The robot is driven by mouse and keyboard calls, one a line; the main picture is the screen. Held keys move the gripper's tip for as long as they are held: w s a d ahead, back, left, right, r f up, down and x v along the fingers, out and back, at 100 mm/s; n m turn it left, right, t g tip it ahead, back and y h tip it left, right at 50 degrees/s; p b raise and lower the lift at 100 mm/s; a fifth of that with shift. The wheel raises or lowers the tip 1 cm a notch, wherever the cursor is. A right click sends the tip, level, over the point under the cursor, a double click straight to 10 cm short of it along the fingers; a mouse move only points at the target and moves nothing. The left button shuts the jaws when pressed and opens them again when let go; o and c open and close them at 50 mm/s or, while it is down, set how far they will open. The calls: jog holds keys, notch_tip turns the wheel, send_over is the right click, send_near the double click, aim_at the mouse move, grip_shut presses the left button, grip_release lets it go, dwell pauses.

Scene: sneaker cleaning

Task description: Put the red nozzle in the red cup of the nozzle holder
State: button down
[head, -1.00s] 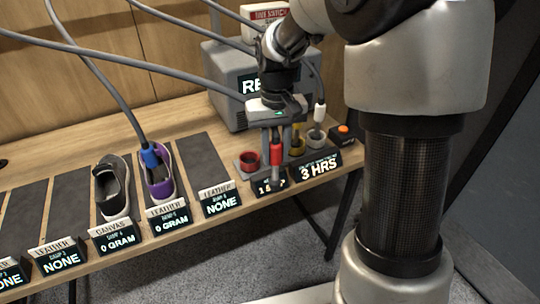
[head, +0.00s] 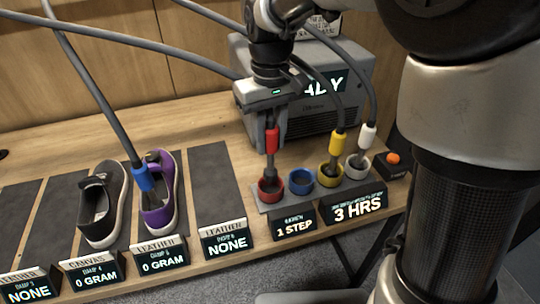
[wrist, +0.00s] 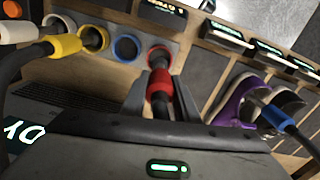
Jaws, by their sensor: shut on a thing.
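My gripper (head: 271,128) is shut on the red nozzle (head: 271,141) and holds it upright above the nozzle holder (head: 315,200). The nozzle's lower tip reaches into the red cup (head: 270,189) at the left end of the holder, as far as the head view shows. In the wrist view the red nozzle (wrist: 161,84) sits between the two fingers (wrist: 160,100), and the red cup (wrist: 159,55) lies right beyond it. I cannot tell how deep the tip is.
The blue cup (head: 300,181) is empty. The yellow nozzle (head: 338,145) and white nozzle (head: 367,136) stand in their cups. The blue nozzle (head: 144,178) is in a purple shoe (head: 160,212). A black shoe (head: 98,212) stands left. A grey machine (head: 318,108) is behind.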

aim_at(270, 157)
jog(key=shift+f+b, duration=0.5)
jog(key=shift+f, duration=2.15)
jog(key=shift+f, duration=0.15)
jog(key=c, duration=1.4)
grip_release()
